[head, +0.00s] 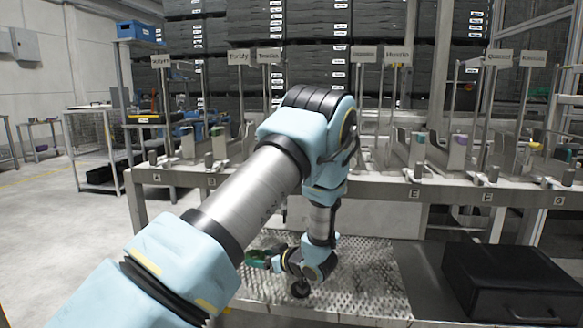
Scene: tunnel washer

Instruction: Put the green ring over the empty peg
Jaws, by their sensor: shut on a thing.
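My gripper (270,259) is low over the metal tray, to the left of my wrist. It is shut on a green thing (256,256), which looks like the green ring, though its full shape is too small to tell. The ring is apart from the rail. I cannot tell which peg is empty. My arm hides the middle-left part of the rail.
The dimpled metal tray (375,275) lies below the rail (385,183). A black case (510,280) sits at the right. Upright slotted holders with signs stand behind the rail, several with coloured tags. Stacked dark crates (310,70) fill the back. The floor at left is open.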

